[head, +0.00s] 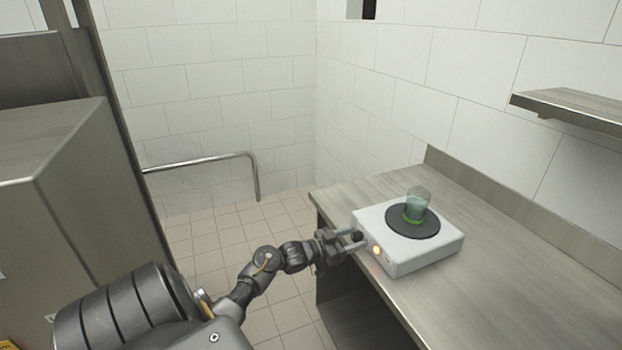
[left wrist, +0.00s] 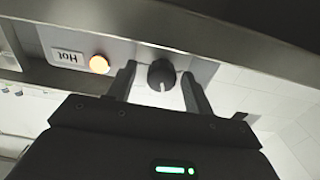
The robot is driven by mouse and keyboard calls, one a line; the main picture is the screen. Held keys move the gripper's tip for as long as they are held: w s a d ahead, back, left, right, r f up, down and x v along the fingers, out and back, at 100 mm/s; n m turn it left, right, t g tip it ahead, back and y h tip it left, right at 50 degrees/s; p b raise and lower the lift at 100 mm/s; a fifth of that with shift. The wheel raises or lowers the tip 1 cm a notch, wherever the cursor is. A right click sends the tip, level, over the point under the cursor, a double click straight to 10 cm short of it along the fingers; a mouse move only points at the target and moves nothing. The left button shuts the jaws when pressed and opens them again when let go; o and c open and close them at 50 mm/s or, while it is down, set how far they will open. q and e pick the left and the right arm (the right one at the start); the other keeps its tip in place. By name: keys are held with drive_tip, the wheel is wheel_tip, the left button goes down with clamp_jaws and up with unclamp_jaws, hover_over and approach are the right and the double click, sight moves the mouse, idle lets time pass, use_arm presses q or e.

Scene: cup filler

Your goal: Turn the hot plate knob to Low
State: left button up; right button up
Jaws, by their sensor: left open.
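The white hot plate (head: 408,260) stands on the steel counter, with a cup of greenish liquid (head: 416,204) on its round black heating disc (head: 400,224). Its black knob (left wrist: 161,74) is on the front face beside a lit orange lamp (left wrist: 99,64) and a "Hot" label (left wrist: 68,56), which reads upside down in the left wrist view. The knob's white mark points down in that picture. My left gripper (head: 352,240) is open, with one finger (left wrist: 122,82) on each side of the knob. I cannot tell whether the fingers touch it. My right gripper is out of view.
A wall shelf (head: 570,105) hangs at the upper right. A metal rail (head: 205,160) and a large steel unit (head: 60,190) are at the left.

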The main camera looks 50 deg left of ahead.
use_arm(q)
drive_tip(key=shift+f+b+v, duration=0.25)
drive_tip(key=shift+b+v, duration=0.55)
drive_tip(key=shift+v, duration=0.25)
drive_tip(key=b+v, duration=0.2)
drive_tip(key=v, duration=0.7)
drive_tip(key=s+d+f+n+g+y, duration=0.1)
drive_tip(key=s+f, duration=0.1)
drive_tip(key=f, duration=0.8)
drive_tip(key=s+d+f+n+g+y, duration=0.1)
drive_tip(key=s+d+f+g, duration=0.1)
drive_tip(key=f, duration=0.7)
drive_tip(key=s+d+f+n+g+y, duration=0.1)
drive_tip(key=s+d+f+g+y, duration=0.1)
drive_tip(key=f, duration=0.8)
drive_tip(key=shift+s+f+n, duration=0.35)
drive_tip(key=shift+s+n, duration=0.05)
drive_tip(key=shift+s, duration=0.2)
drive_tip(key=shift+g, duration=0.3)
